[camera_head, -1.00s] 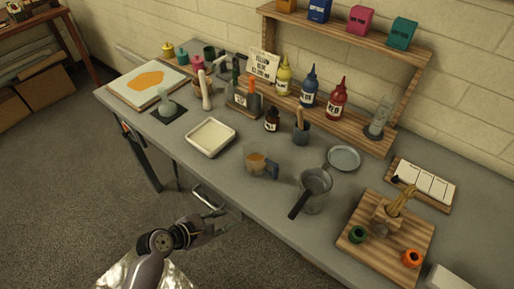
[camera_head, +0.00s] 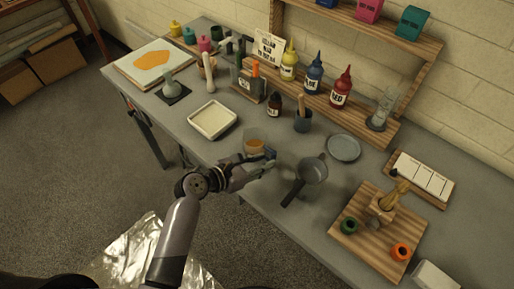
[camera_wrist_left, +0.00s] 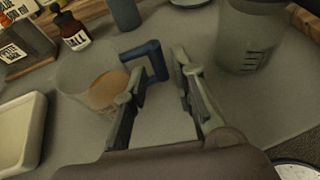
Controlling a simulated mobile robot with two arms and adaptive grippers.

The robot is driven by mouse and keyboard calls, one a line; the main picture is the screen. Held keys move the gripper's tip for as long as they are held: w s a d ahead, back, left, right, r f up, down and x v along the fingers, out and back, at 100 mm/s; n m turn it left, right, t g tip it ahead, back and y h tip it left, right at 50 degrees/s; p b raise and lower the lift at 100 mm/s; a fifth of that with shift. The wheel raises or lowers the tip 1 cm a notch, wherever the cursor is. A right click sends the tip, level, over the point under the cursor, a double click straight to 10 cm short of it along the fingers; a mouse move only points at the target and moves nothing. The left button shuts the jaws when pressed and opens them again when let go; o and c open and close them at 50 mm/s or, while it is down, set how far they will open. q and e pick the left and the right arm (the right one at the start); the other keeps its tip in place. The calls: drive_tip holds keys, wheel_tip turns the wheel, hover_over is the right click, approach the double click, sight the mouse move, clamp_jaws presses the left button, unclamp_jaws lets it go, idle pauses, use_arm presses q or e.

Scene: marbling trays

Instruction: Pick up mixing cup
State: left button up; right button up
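The mixing cup (camera_head: 254,145) is a clear cup with orange liquid low inside and a blue handle. It stands upright on the grey table near the front edge. In the left wrist view the cup (camera_wrist_left: 90,88) is left of the fingers, and its blue handle (camera_wrist_left: 155,62) is at the gap between them. My left gripper (camera_head: 268,162) is beside the cup on the handle side and partly covers it. In the wrist view the left gripper (camera_wrist_left: 160,88) is open, with a clear gap between its fingers. My right gripper is not in view.
A grey strainer (camera_head: 313,169) with a dark handle sits just right of my left gripper, over a graduated clear container (camera_wrist_left: 243,45). A cream tray (camera_head: 214,133) lies to the left. A brown bottle (camera_head: 274,104) and a dark pot (camera_head: 303,121) stand behind.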

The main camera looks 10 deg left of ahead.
use_arm(q)
drive_tip(key=shift+p+x, duration=0.35)
drive_tip(key=shift+x, duration=2.5)
drive_tip(key=shift+a+f, duration=0.15)
drive_tip(key=shift+f, duration=0.05)
drive_tip(key=shift+c, duration=0.4)
clamp_jaws()
